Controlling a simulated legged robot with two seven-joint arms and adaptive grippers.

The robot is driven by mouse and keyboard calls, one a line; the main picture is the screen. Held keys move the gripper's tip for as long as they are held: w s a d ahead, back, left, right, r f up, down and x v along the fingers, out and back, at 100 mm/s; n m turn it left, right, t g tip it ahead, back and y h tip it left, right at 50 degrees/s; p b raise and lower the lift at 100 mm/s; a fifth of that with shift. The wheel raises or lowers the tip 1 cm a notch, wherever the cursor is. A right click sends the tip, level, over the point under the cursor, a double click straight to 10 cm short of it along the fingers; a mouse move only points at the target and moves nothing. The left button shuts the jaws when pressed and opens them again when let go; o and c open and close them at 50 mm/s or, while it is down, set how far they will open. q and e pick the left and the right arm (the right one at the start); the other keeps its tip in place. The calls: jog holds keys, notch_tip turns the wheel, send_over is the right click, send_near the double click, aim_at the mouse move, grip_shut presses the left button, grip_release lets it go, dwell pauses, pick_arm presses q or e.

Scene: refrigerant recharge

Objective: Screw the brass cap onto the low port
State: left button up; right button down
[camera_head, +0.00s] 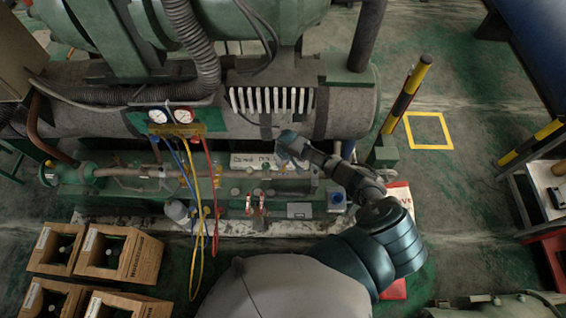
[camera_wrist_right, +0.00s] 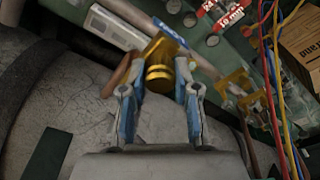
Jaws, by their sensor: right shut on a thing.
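My right gripper (camera_head: 284,150) reaches in front of the long pipe on the machine, beside a white label plate. In the right wrist view, the blue-grey fingers of the right gripper (camera_wrist_right: 159,84) are shut on the round brass cap (camera_wrist_right: 158,78). A wider brass-coloured piece (camera_wrist_right: 160,47) shows just beyond the cap, beside a blue label. I cannot tell whether this piece is the low port, or whether the cap touches it. In the head view the cap is hidden by the gripper. My left gripper is not in view.
A gauge manifold (camera_head: 172,116) with blue, yellow and red hoses hangs left of the gripper. Red-handled valves (camera_head: 255,203) stand below it. Wooden crates (camera_head: 118,256) with bottles are at lower left. A yellow-black post (camera_head: 407,95) stands at right, with open floor beyond.

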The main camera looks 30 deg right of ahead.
jog(key=shift+r+m+p, duration=0.15)
jog(key=shift+m+p, duration=0.45)
jog(key=shift+p, duration=0.1)
jog(key=shift+a+m+p, duration=0.1)
jog(key=shift+m+p, duration=0.65)
jog(key=shift+m, duration=0.35)
jog(key=shift+h, duration=0.3)
